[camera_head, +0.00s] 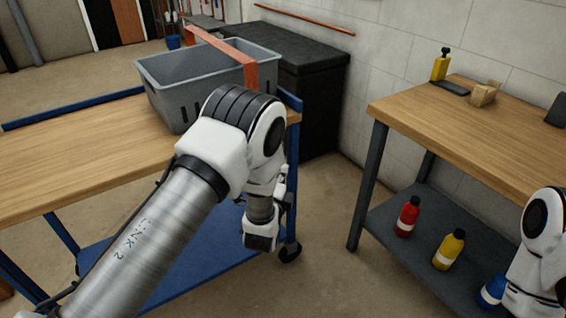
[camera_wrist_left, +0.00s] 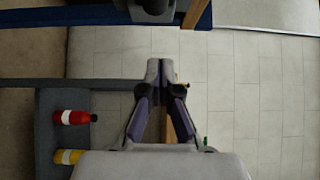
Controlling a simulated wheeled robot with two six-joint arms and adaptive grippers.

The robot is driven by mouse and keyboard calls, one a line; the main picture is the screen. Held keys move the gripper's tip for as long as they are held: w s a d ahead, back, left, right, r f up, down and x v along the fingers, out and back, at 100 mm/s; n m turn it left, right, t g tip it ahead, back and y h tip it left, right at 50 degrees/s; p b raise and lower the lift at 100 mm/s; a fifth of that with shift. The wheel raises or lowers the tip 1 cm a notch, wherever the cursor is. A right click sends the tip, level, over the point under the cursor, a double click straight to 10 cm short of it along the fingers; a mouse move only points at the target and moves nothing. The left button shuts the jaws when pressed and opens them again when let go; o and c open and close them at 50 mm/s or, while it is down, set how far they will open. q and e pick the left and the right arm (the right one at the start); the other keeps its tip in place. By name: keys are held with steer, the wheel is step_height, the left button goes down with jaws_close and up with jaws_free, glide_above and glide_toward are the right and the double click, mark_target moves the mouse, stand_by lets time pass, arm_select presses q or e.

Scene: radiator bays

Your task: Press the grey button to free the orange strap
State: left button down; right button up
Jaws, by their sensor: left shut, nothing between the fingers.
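The orange strap (camera_head: 253,76) runs over the top of a grey crate (camera_head: 183,103) and down its near right side. The crate stands on the wood-topped cart at the left. I cannot make out the grey button in either view. My left arm covers part of the crate's near right side. My left gripper (camera_head: 287,184) hangs low beside the cart's right end, mostly hidden by its own arm, below and apart from the crate. In the left wrist view its fingers (camera_wrist_left: 160,77) are shut and empty. My right gripper is out of view; only part of that arm shows.
The wooden cart top (camera_head: 95,150) has a blue frame. A black chest (camera_head: 310,75) stands behind it by the wall. A workbench (camera_head: 470,115) at the right carries a yellow bottle (camera_head: 440,64); several bottles stand on its lower shelf. Bare floor separates cart and workbench.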

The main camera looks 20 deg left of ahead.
arm_select(q)
steer(key=s, duration=0.5)
steer(key=shift+d+f, duration=0.2)
steer(key=shift+f, duration=0.2)
stand_by(0.4)
